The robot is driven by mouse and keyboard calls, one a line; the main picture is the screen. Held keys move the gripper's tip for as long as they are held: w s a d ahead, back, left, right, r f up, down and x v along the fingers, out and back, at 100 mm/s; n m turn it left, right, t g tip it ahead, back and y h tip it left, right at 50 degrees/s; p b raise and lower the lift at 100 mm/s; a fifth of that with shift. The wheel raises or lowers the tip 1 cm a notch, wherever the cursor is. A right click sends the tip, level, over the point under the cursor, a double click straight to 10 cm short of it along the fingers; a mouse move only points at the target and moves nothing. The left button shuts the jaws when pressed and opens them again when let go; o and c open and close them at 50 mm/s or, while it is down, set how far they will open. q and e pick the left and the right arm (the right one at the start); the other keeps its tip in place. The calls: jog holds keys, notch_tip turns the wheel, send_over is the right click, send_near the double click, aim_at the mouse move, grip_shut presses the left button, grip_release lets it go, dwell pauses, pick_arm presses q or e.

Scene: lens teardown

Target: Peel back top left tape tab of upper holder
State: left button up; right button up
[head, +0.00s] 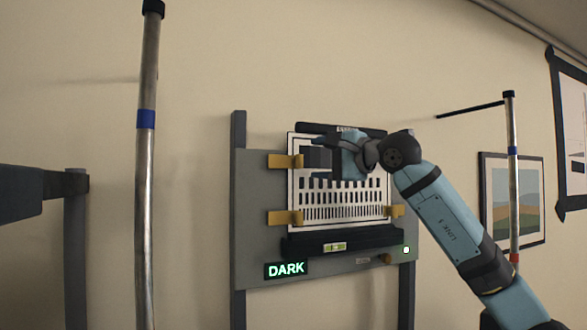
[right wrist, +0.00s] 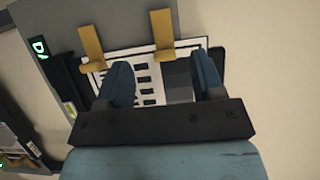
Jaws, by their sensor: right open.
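A white test chart (head: 345,212) with dark bars is held in the upper holder on a grey panel (head: 255,190). The top left tape tab (head: 278,161) is yellow-brown and overlaps the chart's left edge; it also shows in the right wrist view (right wrist: 162,28). The lower left tab (head: 278,218) shows in the right wrist view too (right wrist: 91,45). A lower right tab (head: 397,211) is also visible. My right gripper (right wrist: 163,65) is open in front of the chart, with the top left tab just beyond its fingertips. Its arm hides the chart's upper right. My left gripper is out of view.
A dark ledge (head: 365,239) with a yellow-green level vial (head: 335,247) runs below the chart. A lit "DARK" sign (head: 286,269) is at the panel's lower left. A metal pole (head: 146,200) stands left of the panel, another (head: 513,190) to the right.

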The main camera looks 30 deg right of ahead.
jog(key=b+v, duration=0.1)
jog(key=v, duration=0.5)
jog(key=shift+s, duration=0.15)
